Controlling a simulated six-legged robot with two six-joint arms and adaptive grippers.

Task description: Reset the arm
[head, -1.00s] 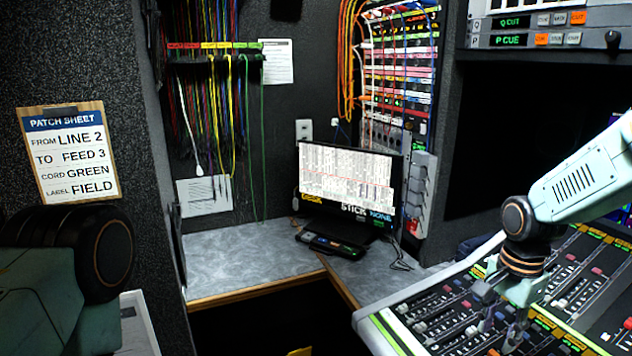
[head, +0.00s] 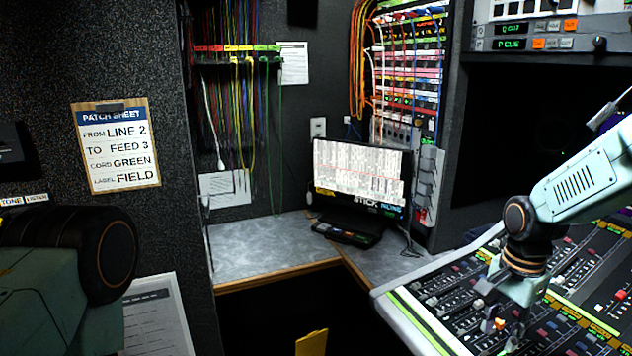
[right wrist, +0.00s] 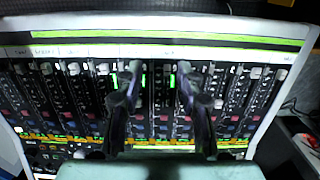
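My right arm (head: 575,185) comes in from the right in the head view, over the mixing console (head: 425,290). My right gripper (head: 497,322) points down above the console's faders. In the right wrist view its two dark fingers (right wrist: 158,85) stand apart with nothing held between them, and rows of faders and coloured buttons show below. I cannot tell how near the fingertips are to the console surface. Part of my left arm (head: 60,270) shows at the lower left of the head view; its gripper is out of the picture.
A patch sheet (head: 116,146) hangs on the left wall. A monitor (head: 360,172) stands on the grey corner counter (head: 255,243). Hanging cords (head: 235,110) and a patch rack (head: 412,80) are behind. A paper sheet (head: 155,318) is at lower left. A yellow object (head: 311,343) shows at the bottom.

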